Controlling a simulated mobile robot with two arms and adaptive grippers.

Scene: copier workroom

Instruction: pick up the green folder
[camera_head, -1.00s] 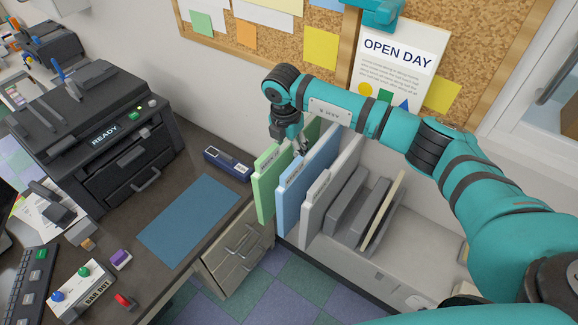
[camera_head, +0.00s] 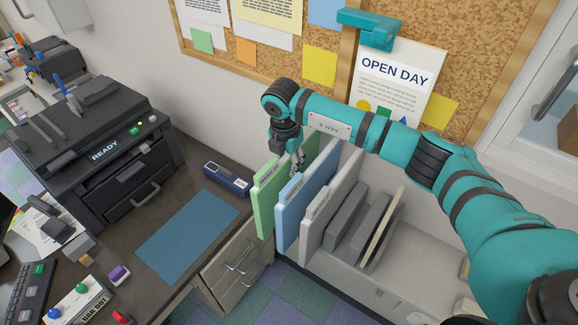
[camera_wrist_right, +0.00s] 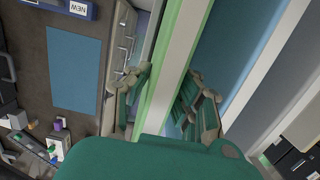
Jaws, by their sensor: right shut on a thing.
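The green folder (camera_head: 263,210) stands upright at the left end of a row of folders, beside the blue folder (camera_head: 289,222). My right gripper (camera_head: 298,168) reaches down from above onto the green folder, toward its wall side. In the right wrist view the fingers (camera_wrist_right: 163,92) lie one on each side of the green folder (camera_wrist_right: 188,20), shut on it. The fingers hide part of its edge. My left gripper is not in view.
The grey folder (camera_head: 312,222) and dark dividers (camera_head: 345,212) stand right of the blue folder, close to the fingers. A desk with a blue mat (camera_head: 187,236), a dark blue box (camera_head: 227,179) and a printer (camera_head: 110,150) lies left. The wall and corkboard are behind.

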